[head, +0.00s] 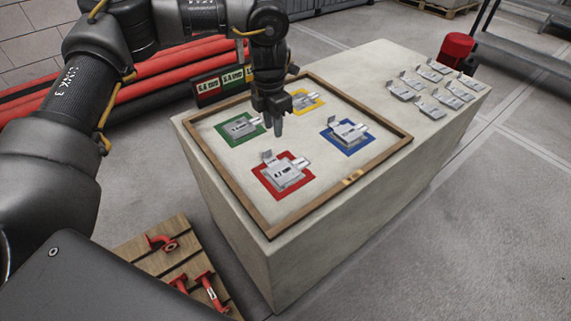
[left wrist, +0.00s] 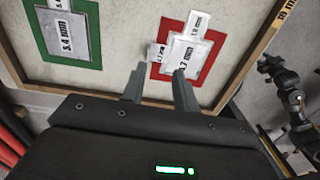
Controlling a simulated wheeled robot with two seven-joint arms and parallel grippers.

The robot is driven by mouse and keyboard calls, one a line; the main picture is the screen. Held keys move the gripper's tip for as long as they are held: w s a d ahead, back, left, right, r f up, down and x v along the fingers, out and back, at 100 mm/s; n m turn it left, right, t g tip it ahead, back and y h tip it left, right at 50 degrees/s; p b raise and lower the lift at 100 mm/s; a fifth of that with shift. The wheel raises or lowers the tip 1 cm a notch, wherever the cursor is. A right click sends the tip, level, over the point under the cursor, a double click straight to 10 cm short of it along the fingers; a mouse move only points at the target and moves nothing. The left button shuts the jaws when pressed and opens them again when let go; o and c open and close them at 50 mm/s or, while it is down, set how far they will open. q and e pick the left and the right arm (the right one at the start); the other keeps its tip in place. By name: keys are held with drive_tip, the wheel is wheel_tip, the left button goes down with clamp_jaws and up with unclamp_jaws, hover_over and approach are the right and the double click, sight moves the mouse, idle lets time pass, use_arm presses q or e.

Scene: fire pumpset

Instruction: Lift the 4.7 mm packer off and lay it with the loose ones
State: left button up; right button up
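A grey metal packer marked 4.7 mm lies on the red square in the left wrist view (left wrist: 187,57), with other labelled plates or tabs at its edges; this red-square stack also shows in the head view (head: 284,174). My left gripper (head: 276,122) hangs above the framed board, fingers pointing down, between the green and blue squares. In the left wrist view its two fingers (left wrist: 157,85) are apart with nothing between them. The loose packers (head: 434,86) lie in rows on the block top to the right. A dark arm at the right of the wrist view may be my right one; its fingers are unclear.
The wooden frame (head: 372,155) rims the board. Green (head: 240,127), blue (head: 347,134) and yellow (head: 305,101) squares also bear packers. Label signs (head: 221,86) stand behind. A red cylinder (head: 456,50) stands beyond the loose packers. A bare strip lies between frame and loose packers.

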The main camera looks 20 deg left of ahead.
sight(278, 165)
use_arm(q)
drive_tip(key=f, duration=0.1)
drive_tip(key=a+f, duration=0.1)
drive_tip(key=f, duration=0.2)
drive_tip(key=shift+w+a, duration=0.3)
drive_tip(key=shift+s+a+f, duration=0.1)
drive_tip(key=shift+s+f, duration=0.05)
drive_tip(key=shift+f, duration=1.3)
drive_tip(key=shift+s+a+f, duration=0.1)
drive_tip(key=shift+s+f, duration=0.05)
drive_tip(key=shift+f, duration=1.25)
drive_tip(key=shift+c, duration=0.4)
clamp_jaws()
